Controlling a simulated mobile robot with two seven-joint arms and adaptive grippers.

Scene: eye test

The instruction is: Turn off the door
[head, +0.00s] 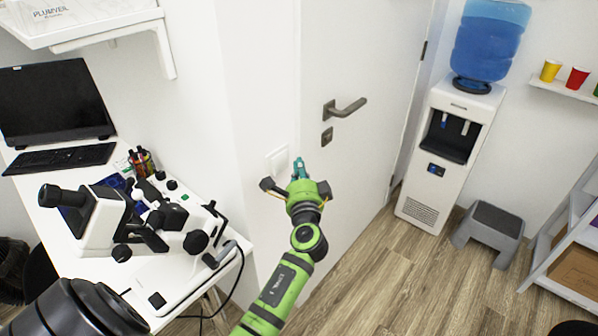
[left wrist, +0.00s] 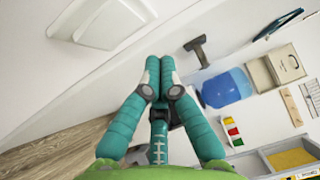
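The white door (head: 375,60) stands in its frame and looks shut. Its dark lever handle (head: 345,108) sits above a lock plate (head: 327,137); the handle also shows in the left wrist view (left wrist: 197,47). A white switch plate (head: 278,162) is on the wall left of the door, and it shows at the top left of the left wrist view (left wrist: 103,22). My left gripper (head: 299,168) has teal fingers and appears just right of the plate, below the handle. In the left wrist view its fingertips (left wrist: 160,76) meet with nothing visible between them. Contact with the wall or door cannot be told. My right gripper is out of view.
A white desk (head: 185,290) with a microscope (head: 130,222), keyboard (head: 60,158) and monitor (head: 52,100) is on the left. A water cooler (head: 450,150) and grey step stool (head: 490,230) stand right of the door. Wooden floor (head: 400,280) before the door is clear.

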